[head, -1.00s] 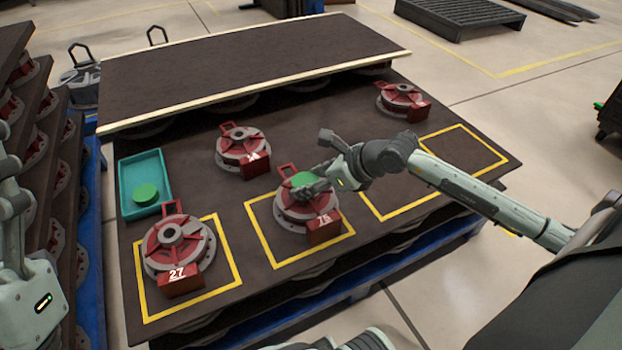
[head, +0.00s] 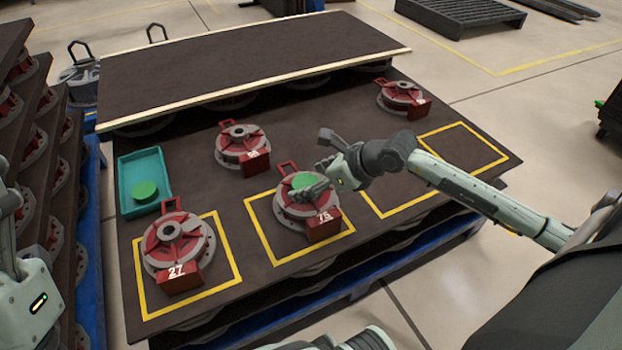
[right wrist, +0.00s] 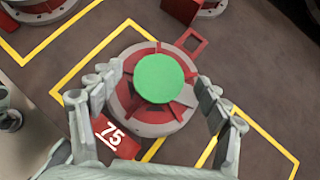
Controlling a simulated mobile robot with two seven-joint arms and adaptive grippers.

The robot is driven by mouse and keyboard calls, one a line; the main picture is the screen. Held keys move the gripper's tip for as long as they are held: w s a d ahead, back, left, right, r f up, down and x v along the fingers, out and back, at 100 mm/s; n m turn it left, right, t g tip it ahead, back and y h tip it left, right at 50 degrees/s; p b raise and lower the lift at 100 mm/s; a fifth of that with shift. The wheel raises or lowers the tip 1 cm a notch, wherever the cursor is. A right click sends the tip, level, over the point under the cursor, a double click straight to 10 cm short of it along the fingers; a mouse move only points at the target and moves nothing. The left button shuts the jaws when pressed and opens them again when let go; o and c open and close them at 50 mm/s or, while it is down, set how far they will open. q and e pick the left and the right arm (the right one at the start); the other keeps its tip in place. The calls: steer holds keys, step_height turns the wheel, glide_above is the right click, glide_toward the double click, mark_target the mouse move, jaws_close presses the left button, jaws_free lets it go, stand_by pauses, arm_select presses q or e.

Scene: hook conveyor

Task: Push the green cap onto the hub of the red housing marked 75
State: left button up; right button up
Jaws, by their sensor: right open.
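The red housing marked 75 (head: 325,222) stands inside a yellow outlined square near the front middle of the dark table. A green cap (head: 302,181) sits over its centre; in the right wrist view the cap (right wrist: 160,78) covers the hub. I cannot tell whether it is fully seated. My right gripper (head: 318,190) is at the housing's right side, just by the cap. In the right wrist view its open fingers (right wrist: 163,92) stand wide on both sides of the cap, clear of it. Part of my left arm shows at the left edge, but its gripper fingers do not.
A teal tray (head: 125,178) holds another green cap (head: 146,191). The housing marked 27 (head: 180,262) stands in the left square. Other red housings stand behind (head: 238,147) and at the back right (head: 400,96). The right squares are empty. A raised dark shelf (head: 250,65) spans the back.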

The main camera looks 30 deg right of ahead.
steer(key=v, duration=1.2)
